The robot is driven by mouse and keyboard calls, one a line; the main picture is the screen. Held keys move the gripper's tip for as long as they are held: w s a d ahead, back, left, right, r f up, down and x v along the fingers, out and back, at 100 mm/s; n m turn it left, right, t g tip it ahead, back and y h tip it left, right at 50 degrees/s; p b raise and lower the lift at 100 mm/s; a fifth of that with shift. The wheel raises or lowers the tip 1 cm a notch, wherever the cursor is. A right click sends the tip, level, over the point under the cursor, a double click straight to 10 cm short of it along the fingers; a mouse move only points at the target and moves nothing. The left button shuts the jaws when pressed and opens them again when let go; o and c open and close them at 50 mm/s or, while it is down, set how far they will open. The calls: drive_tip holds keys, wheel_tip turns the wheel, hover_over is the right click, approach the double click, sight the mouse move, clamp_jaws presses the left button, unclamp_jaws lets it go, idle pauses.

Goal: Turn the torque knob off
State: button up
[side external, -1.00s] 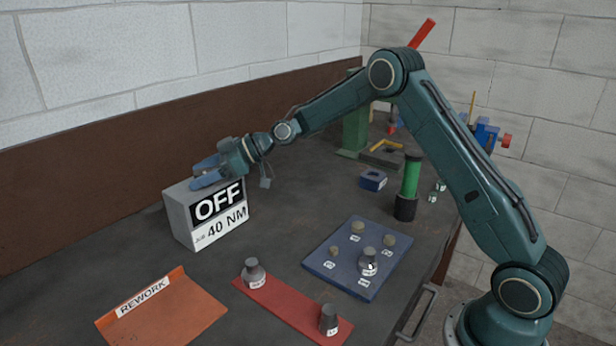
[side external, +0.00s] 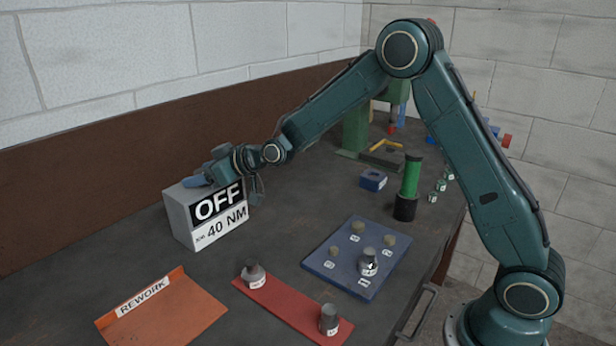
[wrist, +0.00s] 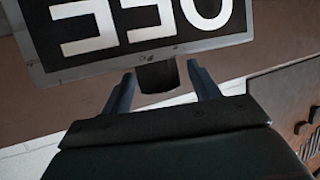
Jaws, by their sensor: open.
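The grey torque box (side external: 180,218) stands on the bench at the left in the side view, its front reading "OFF" and "40 NM". In the wrist view its black display (wrist: 150,25) shows upside down and cut off at the top. A dark block, which looks like the knob (wrist: 158,75), sticks out past the display's edge. My gripper (wrist: 162,85) is open, with one finger on each side of this block. I cannot tell whether the fingers touch it. In the side view my gripper (side external: 198,181) is at the box's top; the knob is hidden there.
An orange REWORK tray (side external: 175,320) lies in front of the box. A red strip (side external: 290,305) and a blue plate (side external: 325,262) carry small weights. A green cylinder (side external: 411,178) and a blue block (side external: 373,180) stand further right. A brown panel (side external: 80,215) runs behind the bench.

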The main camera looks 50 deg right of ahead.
drive_tip(key=shift+a+m+t+h, duration=0.1)
drive_tip(key=shift+m+t+h, duration=0.3)
drive_tip(key=shift+m+h, duration=2.2)
drive_tip(key=shift+m+g+h, duration=0.8)
drive_tip(key=shift+m+h, duration=1.6)
drive_tip(key=shift+h, duration=0.7)
drive_tip(key=v, duration=1.3)
drive_tip(key=s+d+r+n+g+y, duration=0.1)
drive_tip(key=s+d+r+g+y, duration=0.1)
drive_tip(key=s+d, duration=0.5)
drive_tip(key=s+d+r+g+y, duration=0.2)
drive_tip(key=s+d, duration=0.4)
drive_tip(key=s, duration=0.4)
drive_tip(key=shift+d+r+n+g, duration=0.4)
drive_tip(key=shift+r, duration=0.45)
